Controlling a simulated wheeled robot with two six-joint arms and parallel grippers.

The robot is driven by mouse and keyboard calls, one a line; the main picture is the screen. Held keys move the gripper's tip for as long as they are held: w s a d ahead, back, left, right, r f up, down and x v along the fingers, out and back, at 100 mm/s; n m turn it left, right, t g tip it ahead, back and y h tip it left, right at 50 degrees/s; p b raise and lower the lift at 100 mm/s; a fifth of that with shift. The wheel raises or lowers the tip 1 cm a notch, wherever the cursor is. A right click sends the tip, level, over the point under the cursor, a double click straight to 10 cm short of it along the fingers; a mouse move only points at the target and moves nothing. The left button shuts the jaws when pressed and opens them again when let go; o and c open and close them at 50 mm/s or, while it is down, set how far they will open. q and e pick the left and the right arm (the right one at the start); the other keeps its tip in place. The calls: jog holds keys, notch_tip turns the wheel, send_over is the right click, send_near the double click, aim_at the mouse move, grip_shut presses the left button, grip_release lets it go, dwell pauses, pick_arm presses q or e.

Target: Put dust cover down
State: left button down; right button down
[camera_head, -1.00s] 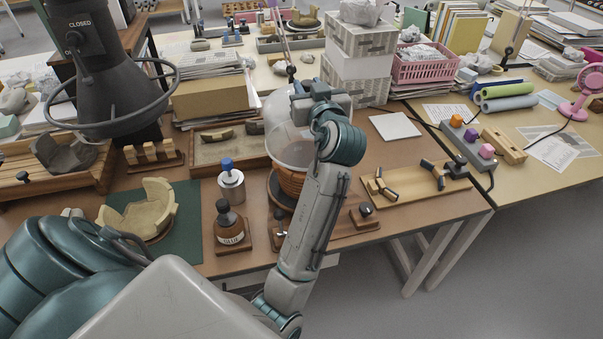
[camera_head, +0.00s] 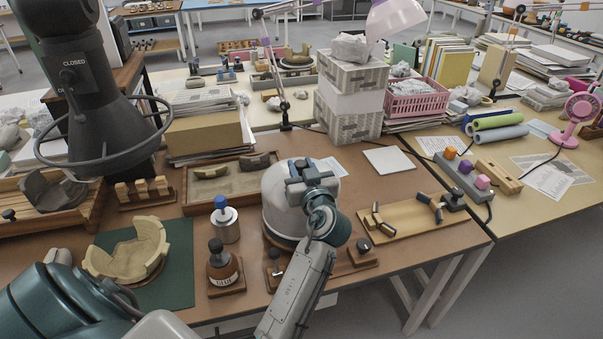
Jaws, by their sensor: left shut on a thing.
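The dust cover (camera_head: 280,214) is a pale, cloudy dome at the middle of the table, right of the blue-capped bottle. It stands upright, low over a round wooden base. The pot seen earlier beneath it is now hidden behind its wall. My left gripper (camera_head: 308,174) is at the top of the dome, shut on it; the grip itself is mostly hidden by the wrist. My left arm reaches up from the bottom edge and hides the dome's right front. I cannot tell whether the rim rests fully on the base. My right gripper is not in view.
A blue-capped bottle (camera_head: 225,221) and a brown glue bottle (camera_head: 222,266) stand close left of the dome. A sherd vessel (camera_head: 130,252) lies on a green mat (camera_head: 178,284). A wooden board (camera_head: 405,218) with dark clamps is at right. A sand tray (camera_head: 228,185) is behind.

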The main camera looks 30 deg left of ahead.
pick_arm(q)
jog(key=shift+f, duration=0.85)
